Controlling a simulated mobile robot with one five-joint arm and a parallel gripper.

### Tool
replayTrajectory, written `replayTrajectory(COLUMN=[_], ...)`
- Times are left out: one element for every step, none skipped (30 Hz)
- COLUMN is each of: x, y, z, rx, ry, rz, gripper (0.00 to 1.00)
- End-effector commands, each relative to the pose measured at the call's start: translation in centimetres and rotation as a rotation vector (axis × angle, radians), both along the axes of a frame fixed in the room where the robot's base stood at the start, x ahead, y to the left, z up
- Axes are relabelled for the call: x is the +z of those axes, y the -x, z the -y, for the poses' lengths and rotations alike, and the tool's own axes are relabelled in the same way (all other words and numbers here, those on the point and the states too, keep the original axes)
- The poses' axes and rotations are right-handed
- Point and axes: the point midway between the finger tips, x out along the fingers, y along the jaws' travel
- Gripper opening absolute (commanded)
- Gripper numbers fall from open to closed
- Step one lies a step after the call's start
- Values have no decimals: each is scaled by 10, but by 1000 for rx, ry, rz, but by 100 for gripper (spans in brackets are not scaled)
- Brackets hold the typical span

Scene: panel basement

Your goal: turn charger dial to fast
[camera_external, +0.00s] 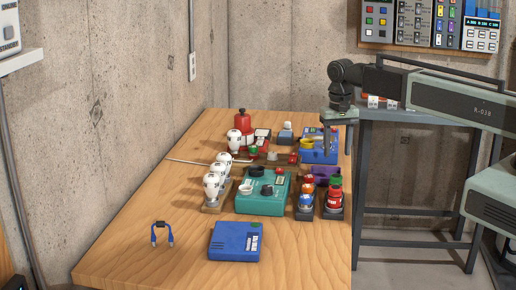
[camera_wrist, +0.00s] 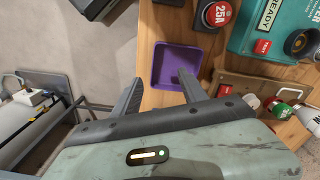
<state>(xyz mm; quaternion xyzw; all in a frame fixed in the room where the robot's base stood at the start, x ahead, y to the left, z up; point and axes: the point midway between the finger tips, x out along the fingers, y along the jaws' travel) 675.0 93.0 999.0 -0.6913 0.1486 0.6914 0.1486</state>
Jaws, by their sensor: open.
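A blue box (camera_external: 319,157) with a yellow ring-shaped part stands at the back right, partly behind my gripper. I cannot tell which of these is the charger, and no "fast" mark is readable. My gripper (camera_wrist: 160,88) is open and empty. It points down near the table's right edge, above the blue box in the external view, apart from the knobs.
A purple tray (camera_wrist: 178,66) lies beyond my fingertips. Fuses (camera_external: 333,198) stand right of the teal box, white bulbs (camera_external: 212,186) left of it. A flat blue device (camera_external: 235,241) and a blue-ended clip (camera_external: 161,236) lie in front. The front right of the table is clear.

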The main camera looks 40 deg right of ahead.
Motion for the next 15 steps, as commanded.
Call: replayTrajectory(x=[4, 5, 6, 7, 8, 10, 11, 12, 13, 14, 16, 17, 18, 19, 20], y=[-7, -10, -13, -15, -17, -20, -21, -22, -24, -25, -26, -27, -28, -29, -30], z=[-12, -19, -27, -34, -40, -49, -56, -62, -71, -78, -85, -94, -100, -107, -116], rx=[3, 3, 1, 2, 2, 0, 5, 12, 18, 23, 28, 34, 40, 45, 52], ry=[0, 0, 0, 0, 0, 0, 0, 0, 0, 0, 0, 0, 0, 0, 0], rz=[0, 0, 0, 0, 0, 0, 0, 0, 0, 0, 0, 0, 0, 0, 0], gripper=[50, 50, 50, 50, 50, 50, 50, 50, 50, 50, 50, 50, 50, 50, 50])
